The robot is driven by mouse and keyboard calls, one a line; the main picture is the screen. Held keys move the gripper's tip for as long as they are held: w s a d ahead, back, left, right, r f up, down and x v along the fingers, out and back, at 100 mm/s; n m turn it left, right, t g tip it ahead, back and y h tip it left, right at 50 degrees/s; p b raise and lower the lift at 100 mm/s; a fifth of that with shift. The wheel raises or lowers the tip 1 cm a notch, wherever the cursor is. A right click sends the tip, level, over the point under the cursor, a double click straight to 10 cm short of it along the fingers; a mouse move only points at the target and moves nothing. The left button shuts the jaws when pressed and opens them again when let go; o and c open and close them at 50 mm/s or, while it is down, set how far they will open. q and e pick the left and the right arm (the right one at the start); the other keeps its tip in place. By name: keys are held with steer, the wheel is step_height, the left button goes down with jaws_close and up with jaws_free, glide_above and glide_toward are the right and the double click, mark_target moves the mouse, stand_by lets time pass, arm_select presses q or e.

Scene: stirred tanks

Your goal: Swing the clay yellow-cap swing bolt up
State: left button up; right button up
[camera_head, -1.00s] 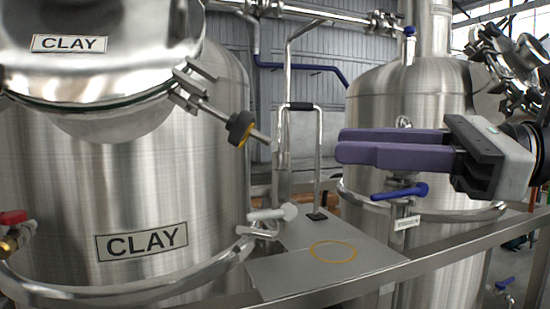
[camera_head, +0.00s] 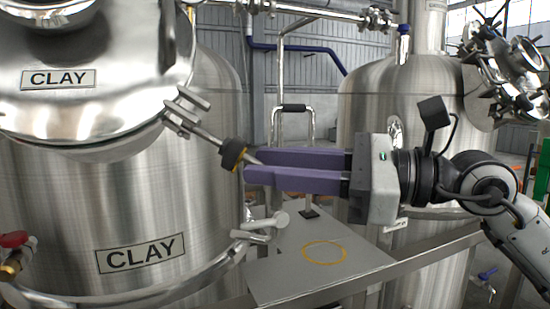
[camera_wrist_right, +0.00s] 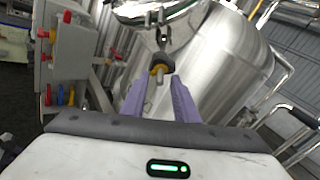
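The clay tank (camera_head: 60,210) stands at the left with its lid (camera_head: 90,115) on top. The yellow-cap swing bolt (camera_head: 232,153) slants down and right from a bracket at the lid's edge, with a dark knob and yellow ring near its free end. In the right wrist view the bolt (camera_wrist_right: 160,69) points towards me, its silver end between the finger tips. My right gripper (camera_head: 250,167) has purple fingers spread apart at the bolt's end. It also shows in the right wrist view (camera_wrist_right: 156,88), open, with no clear grip. My left gripper is not in view.
A steel platform (camera_head: 290,274) with a yellow ring mark lies below my right gripper. A white-handled valve (camera_head: 268,224) sits by the tank. A second tank (camera_head: 370,100) stands behind my right arm. A grey box with coloured knobs (camera_wrist_right: 65,50) is left in the wrist view.

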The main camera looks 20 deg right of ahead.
jaws_close()
stand_by(1.4)
